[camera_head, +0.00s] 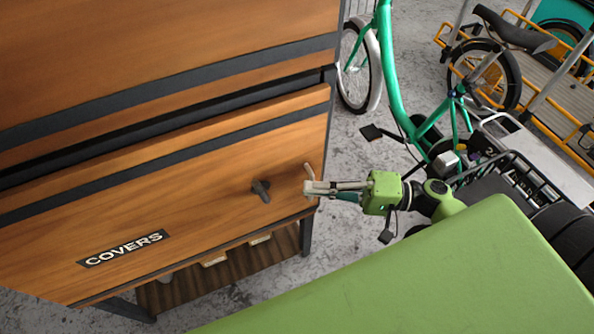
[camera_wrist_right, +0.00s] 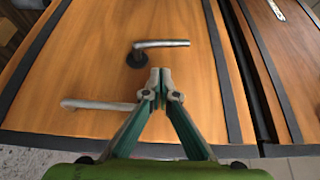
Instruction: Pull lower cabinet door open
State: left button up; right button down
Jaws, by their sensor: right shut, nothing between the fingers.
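The lower cabinet door (camera_head: 190,200) is brown wood with dark bands and a "COVERS" label (camera_head: 124,248). I cannot tell whether it is slightly ajar. A handle with a dark round mount (camera_head: 261,190) is on its right part; in the right wrist view its silver lever (camera_wrist_right: 165,43) lies just beyond the fingertips. A second pale metal bar (camera_wrist_right: 95,104) lies left of the fingers there. My right gripper (camera_head: 309,188) is at the door's right edge in the head view, shut and empty, right of the dark mount. My left gripper is not in view.
An upper wooden panel (camera_head: 150,40) is above the door, and a slatted shelf (camera_head: 215,272) is below. A green bicycle (camera_head: 390,70) and a cargo bike with an orange frame (camera_head: 545,115) stand right. Grey floor (camera_head: 345,150) is free between them.

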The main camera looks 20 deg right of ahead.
jog(key=p, duration=0.2)
send_over(273, 186)
jog(key=s, duration=0.4)
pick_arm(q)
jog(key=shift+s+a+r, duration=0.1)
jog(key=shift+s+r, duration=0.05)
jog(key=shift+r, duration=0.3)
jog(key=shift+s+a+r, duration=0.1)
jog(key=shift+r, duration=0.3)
pick_arm(e)
jog(key=shift+w+a, duration=0.25)
jog(key=shift+a, duration=0.2)
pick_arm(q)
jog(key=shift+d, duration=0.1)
